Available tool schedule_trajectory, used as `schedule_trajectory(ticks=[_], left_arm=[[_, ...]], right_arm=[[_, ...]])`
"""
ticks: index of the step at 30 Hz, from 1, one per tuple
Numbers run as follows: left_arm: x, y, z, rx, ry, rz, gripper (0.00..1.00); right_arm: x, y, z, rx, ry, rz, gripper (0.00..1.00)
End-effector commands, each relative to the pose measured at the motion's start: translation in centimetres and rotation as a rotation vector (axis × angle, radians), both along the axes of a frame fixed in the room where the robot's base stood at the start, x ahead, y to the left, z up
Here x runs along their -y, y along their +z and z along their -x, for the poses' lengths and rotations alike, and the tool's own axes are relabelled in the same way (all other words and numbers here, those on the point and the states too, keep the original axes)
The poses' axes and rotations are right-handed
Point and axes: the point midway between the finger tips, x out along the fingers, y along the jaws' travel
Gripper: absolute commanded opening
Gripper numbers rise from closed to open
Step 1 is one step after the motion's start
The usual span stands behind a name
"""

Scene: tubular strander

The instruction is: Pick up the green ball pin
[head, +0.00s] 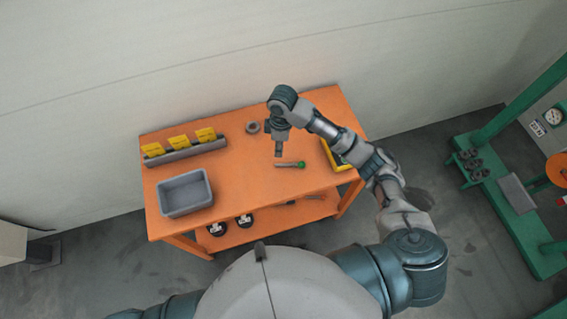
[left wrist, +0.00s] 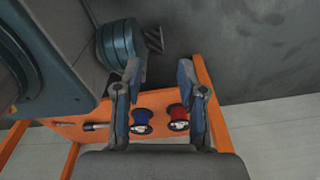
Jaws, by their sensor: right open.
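The green ball pin (head: 290,164) lies on the orange table, in the head view. Its green ball end points right and its thin shaft points left. My right gripper (head: 278,152) points down just above the pin's shaft end and is open, with nothing in it; its height above the table is hard to judge. My left gripper (left wrist: 162,78) shows in the left wrist view with its two fingers apart and nothing between them. The left gripper does not show in the head view.
The orange table (head: 235,178) holds a grey bin (head: 185,193), a rack of yellow tags (head: 185,150), a small ring (head: 252,127) and a yellow-edged tray (head: 338,157). Spools, one blue (left wrist: 141,122) and one red (left wrist: 178,118), stand on the lower shelf. A green machine (head: 510,185) stands right.

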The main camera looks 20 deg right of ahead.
Motion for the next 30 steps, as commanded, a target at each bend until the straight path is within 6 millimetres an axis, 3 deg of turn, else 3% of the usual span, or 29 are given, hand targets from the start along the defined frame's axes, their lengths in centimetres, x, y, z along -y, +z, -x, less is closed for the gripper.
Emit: schedule_trajectory(ticks=[3,7,21,30], left_arm=[[-0.5,-0.9,2.4,-0.014,-0.004,-0.002,0.40],[-0.7,-1.3,3.3,-0.017,-0.005,-0.003,0.40],[-0.7,-1.5,3.4,-0.018,-0.005,-0.003,0.40],[-0.7,-1.6,3.3,-0.020,-0.005,-0.004,0.40]], right_arm=[[1.2,2.2,-1.2,-0.014,0.025,0.038,0.41],[1.6,2.0,-1.5,-0.026,0.035,0.050,0.41],[1.4,-8.0,-0.7,-0.025,0.035,0.048,0.41],[1.7,-10.7,-0.8,-0.024,0.034,0.048,0.41]])
